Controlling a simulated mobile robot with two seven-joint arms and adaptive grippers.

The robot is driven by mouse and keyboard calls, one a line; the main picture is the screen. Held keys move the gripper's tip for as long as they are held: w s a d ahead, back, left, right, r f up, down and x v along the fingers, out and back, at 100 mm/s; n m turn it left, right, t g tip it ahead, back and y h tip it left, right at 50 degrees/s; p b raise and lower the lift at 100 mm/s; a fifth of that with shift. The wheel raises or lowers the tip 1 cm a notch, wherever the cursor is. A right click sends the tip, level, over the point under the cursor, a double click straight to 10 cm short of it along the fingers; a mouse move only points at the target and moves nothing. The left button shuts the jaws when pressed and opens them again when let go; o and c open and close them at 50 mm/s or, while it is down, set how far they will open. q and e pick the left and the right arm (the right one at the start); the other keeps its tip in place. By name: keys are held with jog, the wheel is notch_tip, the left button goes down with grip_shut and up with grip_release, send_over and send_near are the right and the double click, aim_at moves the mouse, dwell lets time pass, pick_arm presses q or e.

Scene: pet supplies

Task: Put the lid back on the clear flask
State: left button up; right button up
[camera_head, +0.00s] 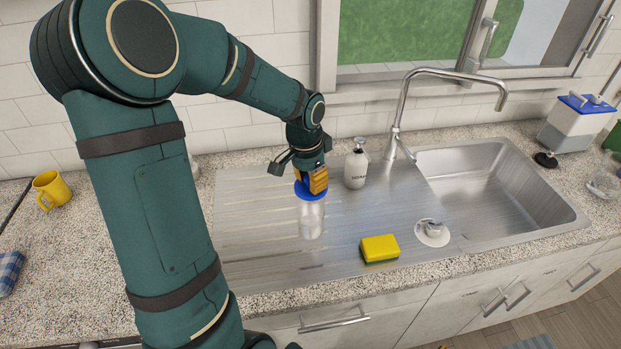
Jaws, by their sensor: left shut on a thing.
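The clear flask (312,219) stands upright on the steel drainboard, left of the soap bottle. The round blue lid (309,193) is at the flask's mouth and looks level. I cannot tell whether it rests fully on the rim or sits just above it. My left gripper (313,179) comes down from above and is shut on the lid. Its orange fingertips hide the lid's middle. My right gripper is not in view.
A soap bottle (356,166) stands close right of the gripper. A yellow sponge (379,248) and a sink plug (432,232) lie in front on the drainboard (250,230). The tap (398,115) rises behind the sink (500,190). A yellow mug (50,188) is far left.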

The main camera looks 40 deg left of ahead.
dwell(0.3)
pick_arm(q)
jog(key=o, duration=1.5)
jog(key=shift+o, duration=0.2)
jog(key=shift+r+p, duration=2.7)
jog(key=shift+r, duration=0.85)
grip_shut()
jog(key=shift+f, duration=0.1)
